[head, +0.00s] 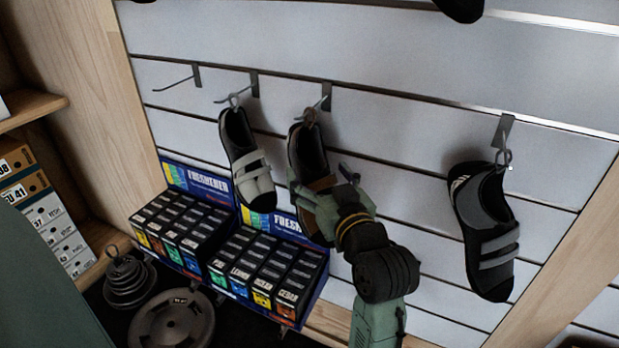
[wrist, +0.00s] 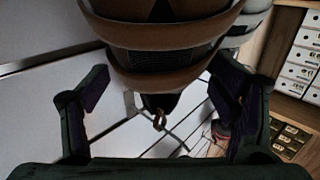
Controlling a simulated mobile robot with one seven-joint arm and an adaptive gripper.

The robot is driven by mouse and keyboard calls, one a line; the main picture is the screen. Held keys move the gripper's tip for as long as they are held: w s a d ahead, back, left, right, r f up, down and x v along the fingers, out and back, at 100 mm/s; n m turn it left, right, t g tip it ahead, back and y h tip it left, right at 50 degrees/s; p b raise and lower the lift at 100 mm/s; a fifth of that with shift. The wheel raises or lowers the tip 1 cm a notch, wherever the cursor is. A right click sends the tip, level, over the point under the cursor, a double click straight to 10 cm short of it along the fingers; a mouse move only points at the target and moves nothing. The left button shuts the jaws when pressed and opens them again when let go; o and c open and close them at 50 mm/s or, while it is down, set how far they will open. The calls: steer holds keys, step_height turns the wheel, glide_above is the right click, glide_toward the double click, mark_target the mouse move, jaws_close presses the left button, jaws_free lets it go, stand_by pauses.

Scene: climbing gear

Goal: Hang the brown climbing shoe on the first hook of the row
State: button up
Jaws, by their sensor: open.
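The brown climbing shoe (head: 307,150), dark with brown straps, hangs by its loop from the third hook (head: 326,97) from the left in the head view. The first hook (head: 178,80) at the far left is bare. My gripper (head: 335,188) is at the shoe's lower front and hides part of it. In the wrist view my gripper (wrist: 158,82) is open, with one finger on each side of the shoe. The shoe's brown straps (wrist: 165,36) fill the top middle there, and its loop (wrist: 159,121) shows below. I cannot tell whether a finger touches the shoe.
A grey-strapped shoe (head: 247,160) hangs on the second hook, close left of the brown one. Another grey shoe (head: 488,230) hangs farther right. Freshener boxes (head: 262,262) stand below the hooks. Weight plates (head: 172,318) lie at lower left. The panel around the first hook is clear.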

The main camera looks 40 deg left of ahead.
mark_target(305, 154)
steer(key=p+x, duration=0.1)
steer(key=x, duration=0.3)
steer(key=shift+r, duration=0.1)
steer(key=shift+x, duration=0.8)
steer(key=shift+c, duration=0.5)
steer(key=shift+p, duration=0.35)
steer(key=c, duration=1.4)
